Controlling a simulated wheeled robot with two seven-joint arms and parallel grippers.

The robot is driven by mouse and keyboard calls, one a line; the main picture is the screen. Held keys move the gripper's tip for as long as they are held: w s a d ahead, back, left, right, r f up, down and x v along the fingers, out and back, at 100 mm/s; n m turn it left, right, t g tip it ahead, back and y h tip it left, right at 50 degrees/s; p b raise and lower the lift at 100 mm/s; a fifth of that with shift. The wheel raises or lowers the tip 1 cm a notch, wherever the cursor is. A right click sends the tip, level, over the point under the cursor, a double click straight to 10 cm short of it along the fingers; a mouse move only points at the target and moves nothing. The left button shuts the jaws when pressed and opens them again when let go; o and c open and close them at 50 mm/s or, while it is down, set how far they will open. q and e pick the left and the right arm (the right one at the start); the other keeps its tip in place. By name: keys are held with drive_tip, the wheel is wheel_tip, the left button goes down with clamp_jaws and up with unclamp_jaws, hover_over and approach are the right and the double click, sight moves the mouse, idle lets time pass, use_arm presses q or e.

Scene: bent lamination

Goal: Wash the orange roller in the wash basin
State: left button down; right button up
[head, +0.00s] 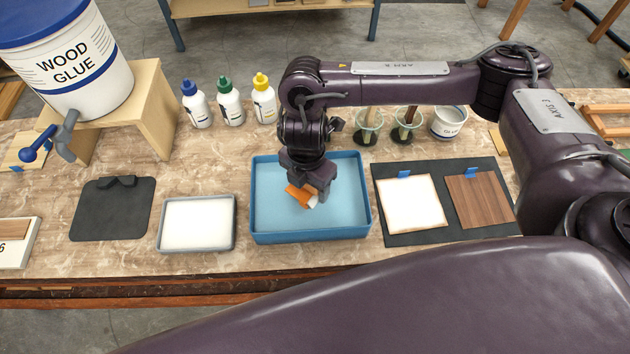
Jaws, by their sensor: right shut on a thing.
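The orange roller (297,196) is in my right gripper (309,186), which points down over the wash basin. Its orange handle and a pale end show below the jaws; the jaws hide part of it. The wash basin (310,237) is a blue rectangular tray with light blue water, in the middle of the table. The roller appears within the basin's outline; I cannot tell whether it touches the water. My left gripper is not in view.
A grey tray of white glue (164,243) stands left of the basin, with a black mat (112,215) beyond it. A dark mat (404,239) with a pale panel and a brown panel (478,200) lies right. Bottles (231,102), glass jars (367,127) and a cup (449,122) stand behind.

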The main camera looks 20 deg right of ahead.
drive_tip(key=shift+w+a, duration=0.2)
drive_tip(key=shift+a, duration=0.5)
drive_tip(key=shift+w+a, duration=0.25)
drive_tip(key=shift+a, duration=0.5)
drive_tip(key=shift+w+a, duration=0.2)
drive_tip(key=shift+a, duration=0.5)
drive_tip(key=shift+s+d+r+p, duration=0.1)
drive_tip(key=shift+s+d+p, duration=0.15)
drive_tip(key=shift+d+p, duration=0.5)
drive_tip(key=shift+s+d+p, duration=0.1)
drive_tip(key=shift+s+d, duration=0.1)
drive_tip(key=shift+d, duration=0.55)
drive_tip(key=shift+s+d+p, duration=0.1)
drive_tip(key=shift+s+d, duration=0.1)
drive_tip(key=shift+d, duration=0.5)
drive_tip(key=shift+s+d+p, duration=0.1)
drive_tip(key=shift+s+d, duration=0.1)
drive_tip(key=shift+d, duration=0.55)
drive_tip(key=shift+w+a, duration=0.3)
drive_tip(key=shift+a, duration=0.7)
drive_tip(key=shift+w+a, duration=0.25)
drive_tip(key=shift+a, duration=0.7)
drive_tip(key=shift+w+a, duration=0.3)
drive_tip(key=shift+a, duration=0.7)
